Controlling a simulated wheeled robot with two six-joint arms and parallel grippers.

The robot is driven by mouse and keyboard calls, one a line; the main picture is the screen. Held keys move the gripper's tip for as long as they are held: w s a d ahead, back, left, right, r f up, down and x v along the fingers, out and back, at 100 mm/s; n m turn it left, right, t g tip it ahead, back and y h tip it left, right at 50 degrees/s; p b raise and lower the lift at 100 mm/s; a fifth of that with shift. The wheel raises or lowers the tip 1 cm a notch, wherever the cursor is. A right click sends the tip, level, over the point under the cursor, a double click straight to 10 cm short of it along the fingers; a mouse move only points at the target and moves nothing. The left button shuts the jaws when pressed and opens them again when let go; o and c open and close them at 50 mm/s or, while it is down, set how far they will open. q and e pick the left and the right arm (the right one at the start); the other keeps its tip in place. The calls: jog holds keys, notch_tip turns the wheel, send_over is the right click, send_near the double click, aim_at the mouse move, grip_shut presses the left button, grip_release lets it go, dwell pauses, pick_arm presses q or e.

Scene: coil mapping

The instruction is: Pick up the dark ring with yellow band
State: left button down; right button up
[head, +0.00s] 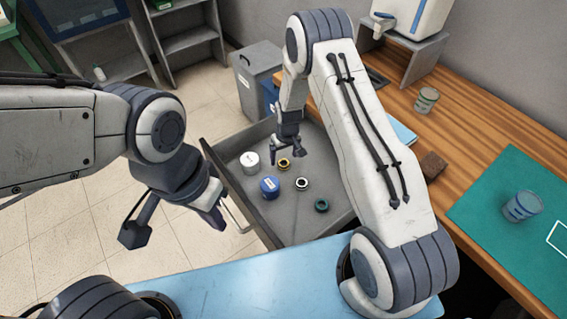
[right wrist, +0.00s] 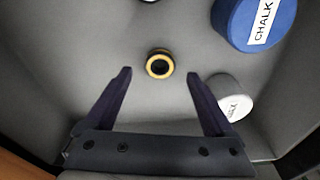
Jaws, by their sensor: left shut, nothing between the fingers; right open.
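The dark ring with yellow band (head: 284,163) lies on the floor of the open grey drawer, near its far end. In the right wrist view the same ring (right wrist: 159,64) lies just beyond and between my right gripper's fingertips, apart from both. My right gripper (head: 288,155) is open and empty above the drawer; its two fingers (right wrist: 158,74) show clearly in the wrist view. My left gripper (head: 172,218) is shut and empty, held outside the drawer on the left, over the tiled floor.
In the drawer (head: 229,192), a white can (head: 250,161) and a blue chalk can (head: 270,187) stand left of the ring. A white-centred dark ring (head: 302,184) and a green ring (head: 321,205) lie nearer. The wooden desk (head: 455,130) is on the right.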

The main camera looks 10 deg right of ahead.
aim_at(284, 161)
notch_tip(284, 161, down, 3)
jog(key=shift+w+f, duration=0.1)
jog(key=shift+w, duration=0.05)
jog(key=shift+c, duration=0.3)
grip_shut()
